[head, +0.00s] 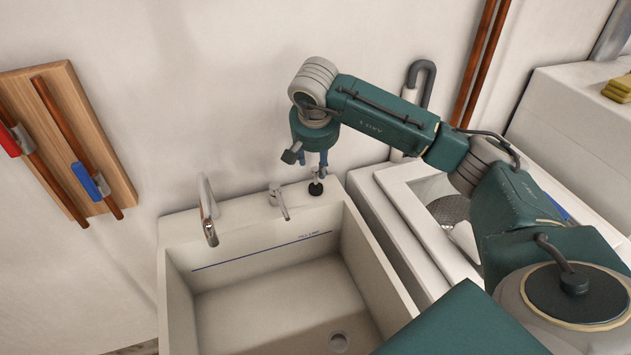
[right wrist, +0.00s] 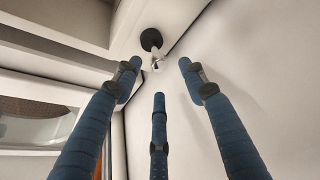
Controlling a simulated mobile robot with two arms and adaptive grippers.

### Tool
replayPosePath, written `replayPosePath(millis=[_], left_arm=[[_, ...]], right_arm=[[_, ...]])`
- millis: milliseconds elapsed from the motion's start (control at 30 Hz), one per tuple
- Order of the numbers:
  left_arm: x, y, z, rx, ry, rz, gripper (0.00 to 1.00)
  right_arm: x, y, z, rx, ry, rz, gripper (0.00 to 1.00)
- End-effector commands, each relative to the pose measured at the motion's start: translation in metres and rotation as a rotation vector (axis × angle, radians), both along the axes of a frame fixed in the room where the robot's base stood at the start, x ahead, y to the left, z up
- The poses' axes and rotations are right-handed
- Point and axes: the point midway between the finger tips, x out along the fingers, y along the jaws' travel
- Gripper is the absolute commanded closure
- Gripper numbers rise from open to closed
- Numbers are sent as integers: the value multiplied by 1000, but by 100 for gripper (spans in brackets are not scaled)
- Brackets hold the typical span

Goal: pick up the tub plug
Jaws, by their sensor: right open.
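The tub plug (head: 316,188) is a small black disc with a silver knob. It sits on the back right corner of the sink's rim, near the wall. My right gripper (head: 316,167) is just above it, pointing down. In the right wrist view the plug (right wrist: 152,40) lies beyond the blue fingertips of my right gripper (right wrist: 160,72), toward the top of the picture. The fingers are spread and empty, with a gap to the plug. My left gripper is not in view.
A white unit (head: 395,220) stands to the right.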

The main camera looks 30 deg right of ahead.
Motion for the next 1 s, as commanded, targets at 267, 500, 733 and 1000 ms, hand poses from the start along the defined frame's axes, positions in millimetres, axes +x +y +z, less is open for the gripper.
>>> replayPosePath(millis=[267,500,733,1000], left_arm=[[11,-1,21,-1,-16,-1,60],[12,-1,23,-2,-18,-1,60],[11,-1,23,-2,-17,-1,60],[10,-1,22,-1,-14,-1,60]], right_arm=[[7,-5,-34,1,6,0,58],[13,-9,-50,0,1,0,58],[13,-9,-50,0,1,0,74],[13,-9,-50,0,0,0,100]])
